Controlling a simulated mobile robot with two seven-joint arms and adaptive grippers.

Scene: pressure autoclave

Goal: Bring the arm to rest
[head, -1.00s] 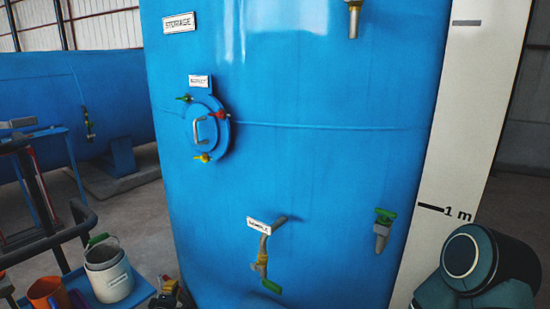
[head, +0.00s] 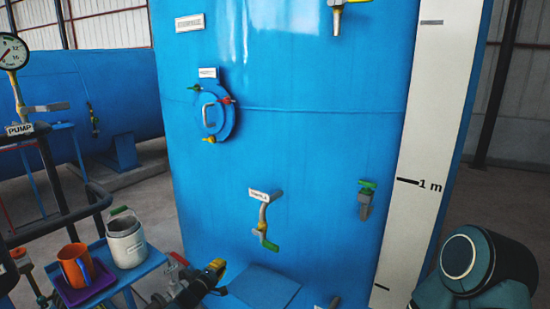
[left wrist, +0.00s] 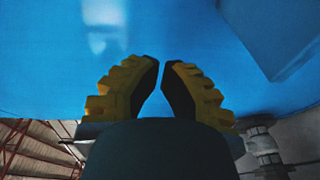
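My left gripper (head: 216,270), with yellow ridged fingers, is low in the head view in front of the blue storage tank (head: 310,150). The left wrist view shows its fingers (left wrist: 161,68) with a narrow gap between the tips and nothing held. The blue surface fills the background there; whether the fingers touch it, I cannot tell. Part of my other arm (head: 475,265) shows at the lower right of the head view, but its gripper is out of view.
A sampling tap (head: 263,220) and a green-handled valve (head: 366,198) stick out from the tank. A round hatch (head: 214,112) is higher up. At the left are a pressure gauge (head: 12,52), an orange mug (head: 75,265) and a white pail (head: 126,241) on a blue stand.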

